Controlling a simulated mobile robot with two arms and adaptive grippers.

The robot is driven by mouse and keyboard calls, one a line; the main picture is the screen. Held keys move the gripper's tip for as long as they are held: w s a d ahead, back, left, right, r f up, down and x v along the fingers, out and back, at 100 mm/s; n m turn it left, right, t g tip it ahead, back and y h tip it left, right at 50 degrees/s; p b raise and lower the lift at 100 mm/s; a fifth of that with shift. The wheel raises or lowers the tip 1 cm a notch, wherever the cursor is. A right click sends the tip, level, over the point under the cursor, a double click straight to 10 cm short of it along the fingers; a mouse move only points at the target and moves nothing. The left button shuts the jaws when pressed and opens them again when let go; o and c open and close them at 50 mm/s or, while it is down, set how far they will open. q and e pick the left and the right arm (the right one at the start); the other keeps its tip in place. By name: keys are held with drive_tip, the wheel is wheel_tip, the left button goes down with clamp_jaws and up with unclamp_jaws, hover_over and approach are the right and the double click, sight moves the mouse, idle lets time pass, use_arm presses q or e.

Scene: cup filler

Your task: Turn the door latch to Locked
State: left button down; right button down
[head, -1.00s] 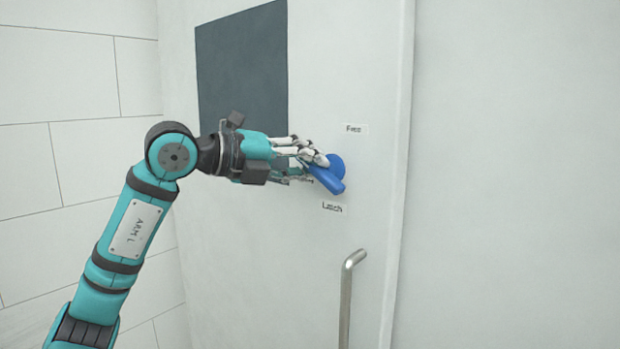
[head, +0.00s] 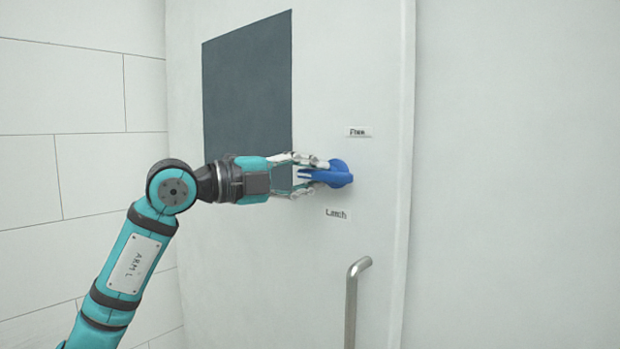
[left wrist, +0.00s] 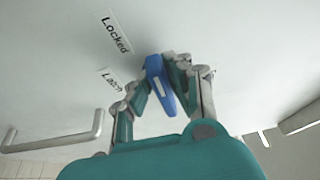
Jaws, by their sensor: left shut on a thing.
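The blue door latch (head: 341,177) is on the pale door, between a "Free" label (head: 358,132) above and a "Latch" label (head: 337,214) below. Its handle lies nearly level in the head view. In the left wrist view the latch (left wrist: 157,82) shows a white mark and sits between the fingers. A "Locked" label (left wrist: 114,32) shows in that view, beside the "Latch" label (left wrist: 110,80). My left gripper (head: 314,174) is shut on the latch handle, coming from the left. The fingers hide part of the handle. My right gripper is out of view.
A metal door handle (head: 352,305) stands out below the latch. A dark panel (head: 246,85) is on the door behind my left gripper. A tiled wall (head: 80,130) is at the left. The pale surface right of the door edge is bare.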

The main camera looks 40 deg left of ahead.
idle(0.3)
use_arm(q)
drive_tip(key=c, duration=1.3)
unclamp_jaws()
drive_tip(key=v, duration=1.2)
drive_tip(key=shift+f, duration=0.1)
